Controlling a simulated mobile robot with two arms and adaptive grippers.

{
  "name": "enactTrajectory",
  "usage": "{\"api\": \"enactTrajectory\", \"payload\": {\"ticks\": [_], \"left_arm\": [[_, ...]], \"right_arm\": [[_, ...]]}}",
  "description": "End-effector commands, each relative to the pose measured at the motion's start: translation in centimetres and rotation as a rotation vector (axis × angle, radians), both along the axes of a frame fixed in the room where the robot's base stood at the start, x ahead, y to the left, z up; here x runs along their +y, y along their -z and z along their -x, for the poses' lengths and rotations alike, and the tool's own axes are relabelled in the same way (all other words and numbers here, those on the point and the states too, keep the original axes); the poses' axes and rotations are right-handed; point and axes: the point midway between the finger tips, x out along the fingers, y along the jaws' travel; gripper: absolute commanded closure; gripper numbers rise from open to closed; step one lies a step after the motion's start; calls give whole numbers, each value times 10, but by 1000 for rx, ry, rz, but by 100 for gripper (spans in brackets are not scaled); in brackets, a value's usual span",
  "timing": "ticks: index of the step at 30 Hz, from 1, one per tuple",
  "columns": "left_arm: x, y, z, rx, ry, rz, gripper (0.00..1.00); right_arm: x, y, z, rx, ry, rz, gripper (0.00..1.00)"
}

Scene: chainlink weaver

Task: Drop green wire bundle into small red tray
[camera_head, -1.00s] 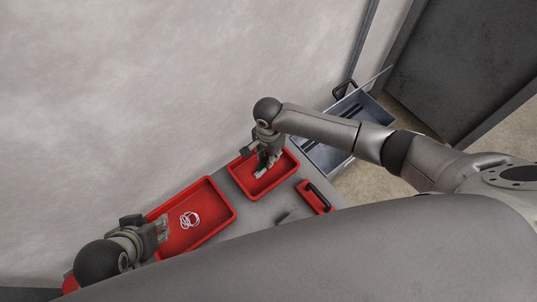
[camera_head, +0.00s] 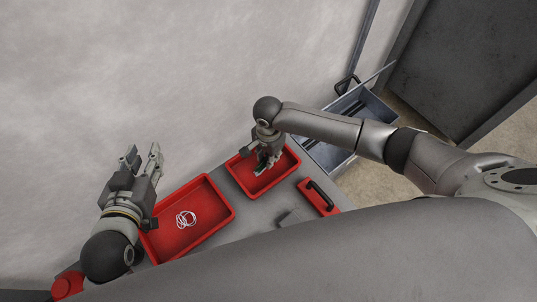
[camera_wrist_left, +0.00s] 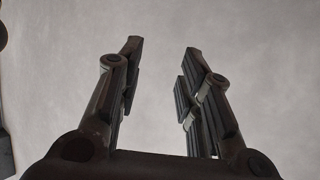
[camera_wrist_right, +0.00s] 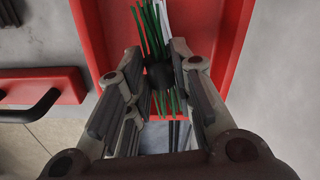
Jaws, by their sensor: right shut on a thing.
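The green wire bundle (camera_wrist_right: 153,30) shows in the right wrist view as thin green strands with some white ones, with a dark band around its middle. My right gripper (camera_wrist_right: 158,62) is shut on it there. The small red tray (camera_head: 244,173) lies below this gripper in the head view, and its red floor and walls (camera_wrist_right: 228,45) show behind the bundle in the right wrist view. I cannot tell whether the bundle touches the tray floor. My left gripper (camera_head: 141,156) is open and empty, raised by the wall; its spread fingers (camera_wrist_left: 160,75) face bare wall.
A larger red tray (camera_head: 215,196) holding a white wire coil (camera_head: 186,219) is left of the small one. A red block with a black handle (camera_head: 319,194) lies to the right. A grey-blue toolbox (camera_head: 358,112) stands open behind. A red round thing (camera_head: 67,286) is at lower left.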

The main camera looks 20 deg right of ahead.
Motion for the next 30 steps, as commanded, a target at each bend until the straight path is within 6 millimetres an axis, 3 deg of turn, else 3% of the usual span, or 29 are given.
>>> {"api": "enactTrajectory", "payload": {"ticks": [7,17,18,23,30], "left_arm": [[-4,-15,-8,-89,6,21,66],[-5,-18,-10,-102,7,24,66],[-5,-18,-10,-102,7,24,66],[-5,-18,-9,-102,7,24,66],[-5,-18,-10,-102,7,24,66]], "right_arm": [[0,3,0,0,0,0,100],[0,3,0,-1,0,1,100],[0,3,0,-1,0,1,75],[0,3,0,-1,1,1,54],[0,3,0,-1,1,1,52]]}}
